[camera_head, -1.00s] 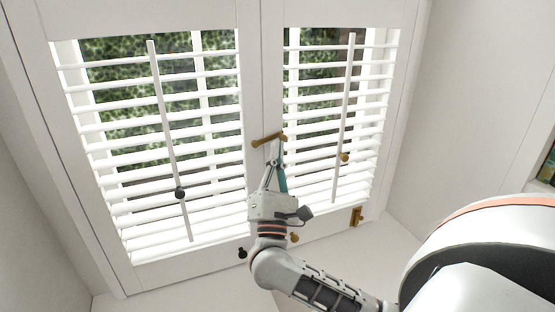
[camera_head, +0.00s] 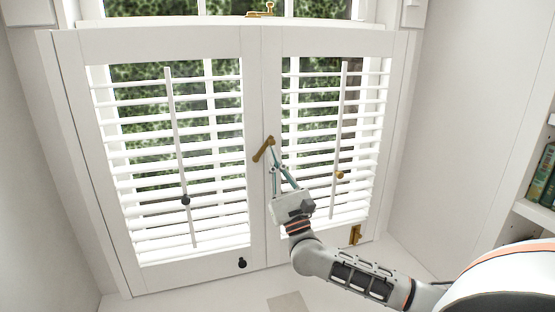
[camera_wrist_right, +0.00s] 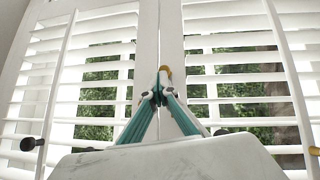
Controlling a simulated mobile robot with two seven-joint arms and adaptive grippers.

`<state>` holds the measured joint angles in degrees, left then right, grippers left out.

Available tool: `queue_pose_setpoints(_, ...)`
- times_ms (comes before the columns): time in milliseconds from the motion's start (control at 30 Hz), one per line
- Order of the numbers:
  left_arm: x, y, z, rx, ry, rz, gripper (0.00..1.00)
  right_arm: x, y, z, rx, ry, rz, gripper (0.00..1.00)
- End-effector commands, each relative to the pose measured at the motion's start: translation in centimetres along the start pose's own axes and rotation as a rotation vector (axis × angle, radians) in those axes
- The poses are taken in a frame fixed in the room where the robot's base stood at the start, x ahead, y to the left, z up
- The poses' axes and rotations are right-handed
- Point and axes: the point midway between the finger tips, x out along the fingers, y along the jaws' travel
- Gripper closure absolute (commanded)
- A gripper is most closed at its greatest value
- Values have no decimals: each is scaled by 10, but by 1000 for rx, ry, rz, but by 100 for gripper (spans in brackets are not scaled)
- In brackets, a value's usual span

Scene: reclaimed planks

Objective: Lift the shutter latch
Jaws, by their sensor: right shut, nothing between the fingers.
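The shutter latch (camera_head: 263,149) is a small brass bar where the two white louvred panels meet. It lies at a steep slant, its right end high and its left end low. In the right wrist view a bit of the brass latch (camera_wrist_right: 165,71) shows just past the closed fingertips (camera_wrist_right: 162,88), which hide the rest. I cannot tell whether they touch. My left gripper is not in view.
The left panel carries a black knob (camera_head: 185,200) and another black knob (camera_head: 241,262) low down. The right panel has a brass knob (camera_head: 340,175) and a brass fitting (camera_head: 355,235). Another brass fitting (camera_head: 262,11) sits on the window above. Shelves with green books (camera_head: 545,175) stand right.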

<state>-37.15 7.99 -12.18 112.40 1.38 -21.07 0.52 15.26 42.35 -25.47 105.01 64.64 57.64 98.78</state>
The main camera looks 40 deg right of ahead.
Motion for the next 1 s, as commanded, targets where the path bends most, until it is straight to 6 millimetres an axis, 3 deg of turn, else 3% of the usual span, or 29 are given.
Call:
queue_pose_setpoints(533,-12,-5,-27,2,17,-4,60,10,5,8,-210,0,209,100)
queue_pose_setpoints(1000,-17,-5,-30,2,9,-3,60,14,10,12,-202,-1,201,100)
